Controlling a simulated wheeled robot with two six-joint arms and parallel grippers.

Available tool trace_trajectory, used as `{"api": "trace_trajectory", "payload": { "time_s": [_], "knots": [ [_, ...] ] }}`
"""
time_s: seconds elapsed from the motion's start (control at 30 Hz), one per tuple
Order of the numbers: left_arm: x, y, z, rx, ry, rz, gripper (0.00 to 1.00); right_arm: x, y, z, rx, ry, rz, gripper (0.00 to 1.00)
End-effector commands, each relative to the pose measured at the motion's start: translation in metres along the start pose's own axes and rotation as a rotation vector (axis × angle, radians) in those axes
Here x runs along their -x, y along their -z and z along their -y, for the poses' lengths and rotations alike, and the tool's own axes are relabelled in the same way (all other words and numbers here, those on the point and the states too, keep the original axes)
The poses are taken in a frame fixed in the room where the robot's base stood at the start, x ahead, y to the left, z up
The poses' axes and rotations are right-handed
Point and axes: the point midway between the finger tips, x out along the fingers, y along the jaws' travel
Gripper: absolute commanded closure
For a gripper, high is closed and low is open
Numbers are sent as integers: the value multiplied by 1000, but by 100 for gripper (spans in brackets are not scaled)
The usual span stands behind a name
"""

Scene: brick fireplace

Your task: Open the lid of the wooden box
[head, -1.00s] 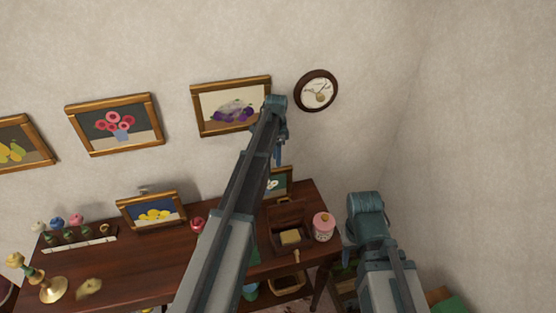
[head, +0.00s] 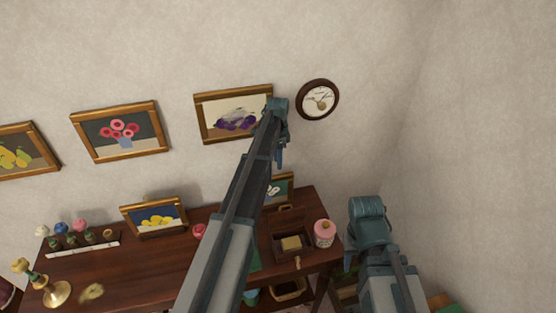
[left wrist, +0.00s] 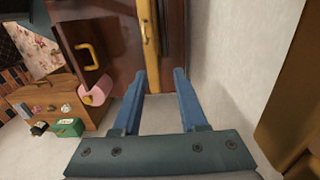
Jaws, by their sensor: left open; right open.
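The wooden box (head: 279,245) stands at the right end of the dark table in the head view, beside a pink jar (head: 324,233). Its lid (head: 290,214) appears raised at the back, and a yellowish block (head: 291,243) shows inside. My left gripper (head: 280,157) is open and empty, high above and behind the box, in front of the wall. In the left wrist view its two blue fingers (left wrist: 159,72) are apart with nothing between them. My right gripper (head: 350,252) is to the right of the table, its fingers mostly hidden by its own arm.
The table (head: 150,260) carries a framed lemon picture (head: 154,216), a brass candlestick (head: 56,293) and several small bottles. A small picture (head: 282,188) stands behind the box. Pictures and a clock (head: 317,100) hang on the wall. A basket (head: 290,290) sits below the table edge.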

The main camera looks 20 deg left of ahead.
Motion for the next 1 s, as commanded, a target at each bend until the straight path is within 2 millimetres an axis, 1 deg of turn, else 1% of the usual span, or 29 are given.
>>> {"api": "trace_trajectory", "payload": {
  "time_s": [0.03,0.7,0.83,1.0],
  "knots": [
    [11,0,0,0,0,0,58,11,-1,-1,-1,0,0,55],
    [110,0,0,0,0,0,58,110,-7,-10,-7,2,2,55],
    [122,0,0,0,0,0,58,121,-8,-11,-6,2,3,55],
    [124,0,0,0,0,0,58,124,-8,-11,-6,2,3,55]
  ]
}}
